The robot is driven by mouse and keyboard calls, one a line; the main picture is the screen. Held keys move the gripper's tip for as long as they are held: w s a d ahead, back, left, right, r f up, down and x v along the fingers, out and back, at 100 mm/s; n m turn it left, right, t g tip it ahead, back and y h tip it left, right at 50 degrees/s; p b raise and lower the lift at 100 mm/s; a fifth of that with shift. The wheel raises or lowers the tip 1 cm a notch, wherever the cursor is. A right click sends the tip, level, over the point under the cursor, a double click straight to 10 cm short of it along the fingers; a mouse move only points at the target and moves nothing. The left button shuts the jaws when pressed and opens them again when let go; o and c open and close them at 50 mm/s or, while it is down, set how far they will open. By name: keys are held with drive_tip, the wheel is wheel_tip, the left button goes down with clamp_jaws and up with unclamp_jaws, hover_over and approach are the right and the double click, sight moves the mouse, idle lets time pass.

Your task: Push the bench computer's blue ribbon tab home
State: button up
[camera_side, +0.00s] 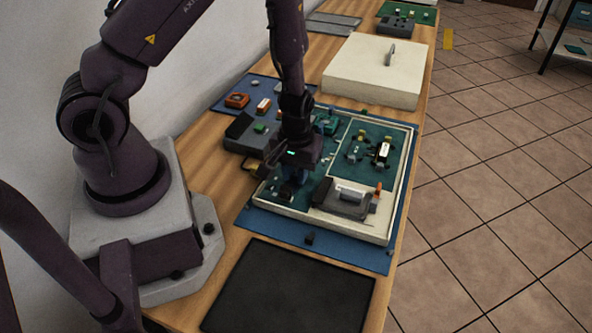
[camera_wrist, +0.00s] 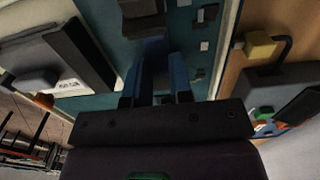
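The bench computer (camera_side: 402,185) is an open cream-walled case with a teal board inside, lying on a blue mat. My gripper (camera_side: 290,194) points down over the left part of the board, low and close to it. In the wrist view, its two blue fingers (camera_wrist: 159,66) stand apart with the teal board visible between them, and nothing shows held. A dark block (camera_wrist: 143,20) lies on the board beyond the fingertips. I cannot pick out the blue ribbon tab in either view; the gripper may hide it.
A grey unit (camera_side: 343,198) stands in the case's front right corner. A dark grey box (camera_side: 252,135) sits left of the case. A cream lid (camera_side: 375,70) lies behind. A black mat (camera_side: 290,290) in front is clear.

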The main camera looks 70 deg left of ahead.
sight(293, 186)
clamp_jaws()
drive_tip(key=shift+s+d, duration=0.6)
drive_tip(key=shift+s, duration=0.05)
drive_tip(key=o, duration=0.7)
unclamp_jaws()
drive_tip(key=shift+w+r, duration=0.1)
drive_tip(key=shift+r, duration=0.45)
wheel_tip(293, 186, up, 12)
